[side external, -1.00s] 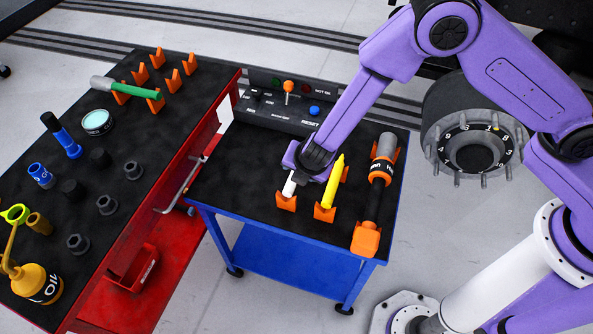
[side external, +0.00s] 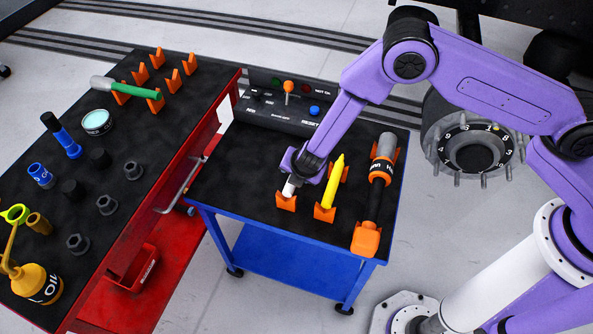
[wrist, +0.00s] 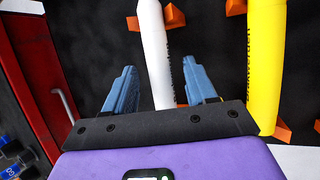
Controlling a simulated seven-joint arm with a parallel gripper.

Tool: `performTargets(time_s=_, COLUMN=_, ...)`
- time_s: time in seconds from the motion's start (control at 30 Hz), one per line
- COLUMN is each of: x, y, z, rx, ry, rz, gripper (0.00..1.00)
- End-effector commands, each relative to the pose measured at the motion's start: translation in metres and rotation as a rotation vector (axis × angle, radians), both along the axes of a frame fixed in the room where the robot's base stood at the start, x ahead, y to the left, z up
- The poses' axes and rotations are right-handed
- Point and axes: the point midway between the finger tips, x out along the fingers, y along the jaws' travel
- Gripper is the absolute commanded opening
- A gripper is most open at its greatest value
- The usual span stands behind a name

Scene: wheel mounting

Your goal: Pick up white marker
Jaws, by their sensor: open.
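The white marker (side external: 289,187) rests in an orange holder (side external: 286,202) on the blue cart, left of the yellow marker (side external: 335,183). My gripper (side external: 303,178) is over the white marker and hides much of it in the side view. In the wrist view the white marker (wrist: 156,55) runs between the two blue fingers of my gripper (wrist: 161,82). The fingers are open, one on each side, with gaps to the marker; the right finger is the nearer one. The yellow marker (wrist: 266,60) lies to the right, outside the fingers.
A large tool with an orange end (side external: 366,239) lies right of the yellow marker. A control box (side external: 278,105) with buttons stands at the cart's back. The red cart (side external: 185,172) at the left holds nuts, an oil can and other items. The blue cart's left-middle top is clear.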

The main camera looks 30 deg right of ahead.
Motion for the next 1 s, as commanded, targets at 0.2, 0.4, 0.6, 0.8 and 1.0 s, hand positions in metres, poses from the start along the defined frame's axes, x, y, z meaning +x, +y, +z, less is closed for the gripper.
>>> performTargets(time_s=0.2, x=0.000, y=0.000, z=0.000, rx=0.000, ry=0.000, rz=0.000, gripper=0.04)
performTargets(time_s=0.4, x=0.000, y=0.000, z=0.000, rx=0.000, ry=0.000, rz=0.000, gripper=0.00)
performTargets(time_s=0.6, x=0.000, y=0.000, z=0.003, rx=0.000, ry=0.000, rz=-0.001, gripper=0.00)
performTargets(time_s=0.8, x=0.001, y=0.001, z=0.016, rx=0.001, ry=-0.002, rz=0.000, gripper=0.00)
performTargets(time_s=1.0, x=-0.010, y=-0.007, z=0.047, rx=0.000, ry=-0.001, rz=0.000, gripper=0.00)
